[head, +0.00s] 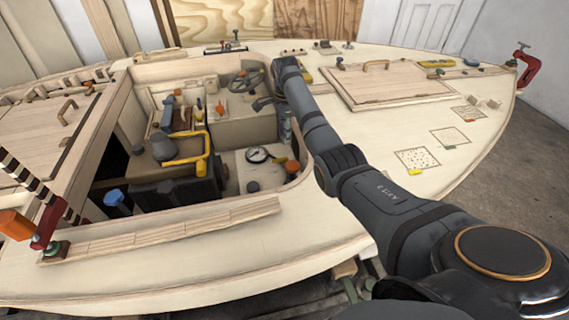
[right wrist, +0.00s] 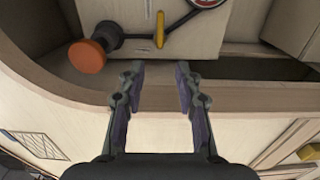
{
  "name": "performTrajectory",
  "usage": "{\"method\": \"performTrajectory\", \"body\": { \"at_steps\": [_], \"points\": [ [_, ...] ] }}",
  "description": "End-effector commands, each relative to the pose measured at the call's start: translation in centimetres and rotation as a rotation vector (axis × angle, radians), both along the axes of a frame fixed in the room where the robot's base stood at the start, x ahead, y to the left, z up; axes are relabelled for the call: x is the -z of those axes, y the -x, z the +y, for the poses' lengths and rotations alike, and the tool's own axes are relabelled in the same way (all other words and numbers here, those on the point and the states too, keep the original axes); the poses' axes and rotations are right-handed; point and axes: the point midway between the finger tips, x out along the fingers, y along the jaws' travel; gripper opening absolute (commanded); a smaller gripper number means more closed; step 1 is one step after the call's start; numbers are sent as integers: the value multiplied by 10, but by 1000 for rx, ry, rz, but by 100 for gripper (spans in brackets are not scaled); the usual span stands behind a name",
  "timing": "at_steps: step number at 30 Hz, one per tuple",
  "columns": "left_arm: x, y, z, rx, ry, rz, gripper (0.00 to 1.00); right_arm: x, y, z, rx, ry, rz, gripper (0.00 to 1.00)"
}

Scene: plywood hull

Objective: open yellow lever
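The yellow lever (right wrist: 160,30) is a short, narrow handle on a dark pipe in the right wrist view. It stands upright in that picture, crossing the pipe at an angle, between an orange round knob (right wrist: 87,56) and a red-rimmed gauge (right wrist: 207,2). My left gripper is not in view.
The wooden cockpit rim (right wrist: 60,82) runs across behind the fingers in the wrist view. Inside the cockpit are a yellow bent rail (head: 205,150), a steering wheel (head: 247,80) and a blue knob (head: 113,197). A hatch (head: 385,85) lies on the deck to the right.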

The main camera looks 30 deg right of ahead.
Motion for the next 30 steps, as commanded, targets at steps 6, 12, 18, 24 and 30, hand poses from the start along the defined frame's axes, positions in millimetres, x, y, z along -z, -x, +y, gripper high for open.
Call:
{"method": "performTrajectory", "body": {
  "at_steps": [6, 12, 18, 24, 30],
  "points": [
    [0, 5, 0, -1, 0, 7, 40, 8, 0, 0, 0, 0, 1, 34],
    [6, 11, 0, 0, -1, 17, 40, 49, 1, 0, 0, -1, 4, 34],
    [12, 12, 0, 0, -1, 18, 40, 87, 1, 0, 0, -1, 2, 34],
    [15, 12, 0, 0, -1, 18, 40, 103, 0, 0, 0, 0, -1, 34],
    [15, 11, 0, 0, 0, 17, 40, 103, 0, 0, 0, 0, -1, 34]
  ]
}}
